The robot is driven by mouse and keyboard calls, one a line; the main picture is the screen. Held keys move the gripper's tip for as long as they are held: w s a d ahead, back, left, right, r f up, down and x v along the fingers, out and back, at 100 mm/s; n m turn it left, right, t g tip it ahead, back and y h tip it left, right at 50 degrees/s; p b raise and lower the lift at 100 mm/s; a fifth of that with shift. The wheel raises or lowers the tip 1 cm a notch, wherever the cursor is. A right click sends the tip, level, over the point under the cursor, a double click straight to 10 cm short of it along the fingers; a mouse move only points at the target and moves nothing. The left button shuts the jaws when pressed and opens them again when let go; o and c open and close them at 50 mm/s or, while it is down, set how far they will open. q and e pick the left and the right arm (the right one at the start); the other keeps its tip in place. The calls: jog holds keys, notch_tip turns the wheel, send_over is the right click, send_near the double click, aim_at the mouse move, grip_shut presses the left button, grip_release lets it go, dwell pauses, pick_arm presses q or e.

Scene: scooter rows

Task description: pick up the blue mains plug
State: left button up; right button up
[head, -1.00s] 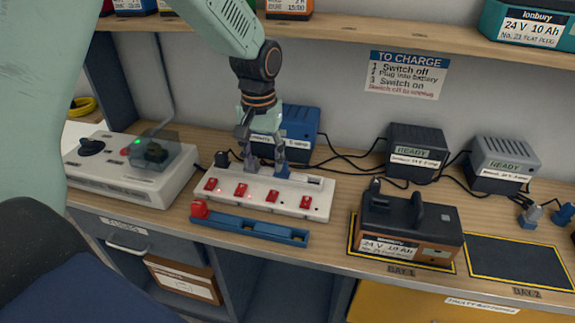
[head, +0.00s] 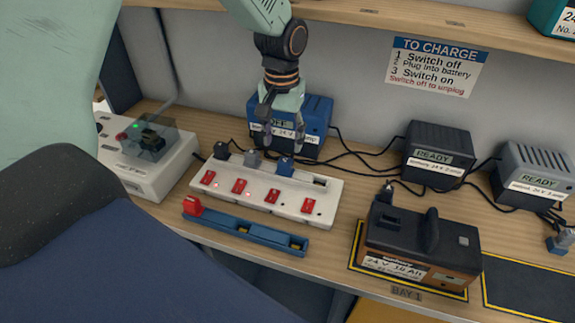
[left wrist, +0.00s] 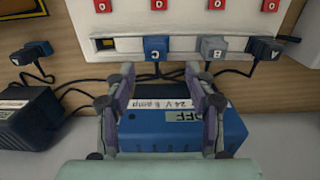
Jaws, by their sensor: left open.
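The blue mains plug (head: 285,166), marked C in the left wrist view (left wrist: 157,47), sits in the white power strip (head: 325,207). A grey plug (head: 252,158), marked B, and a black plug (head: 221,151) sit in the same strip to its left in the head view. My left gripper (head: 281,147) is open and empty. Its fingertips are just above and behind the plugs, in front of the blue charger (head: 317,116). In the left wrist view the fingers (left wrist: 160,70) point towards the blue plug, one to each side, apart from it. My right gripper is not in view.
Red switches line the strip's front. A blue tray (head: 250,230) lies before it. A white box with a clear cover (head: 165,165) stands left. Black and grey chargers (head: 437,152) with loose cables and a battery (head: 420,240) stand right. A shelf (head: 400,17) runs above.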

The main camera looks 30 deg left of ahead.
aim_at(285, 160)
pick_arm(q)
jog(key=shift+s+d+f, duration=0.4)
jog(key=shift+s+f, duration=0.1)
jog(key=shift+f, duration=0.2)
jog(key=f, duration=0.2)
jog(key=w+f+b, duration=0.1)
jog(key=f, duration=0.2)
jog(key=shift+a+f, duration=0.15)
jog(key=shift+a, duration=0.05)
jog(key=shift+s+d+r, duration=0.3)
jog(key=shift+s, duration=0.05)
jog(key=shift+w+a+f, duration=0.25)
jog(key=shift+w+f, duration=0.1)
jog(key=shift+w, duration=0.05)
jog(key=c, duration=0.5)
jog(key=shift+s+d+r, duration=0.2)
jog(key=shift+s+r, duration=0.05)
jog(key=shift+s, duration=0.05)
jog(key=c, duration=0.5)
jog(key=shift+w+a+f, duration=0.15)
grip_shut()
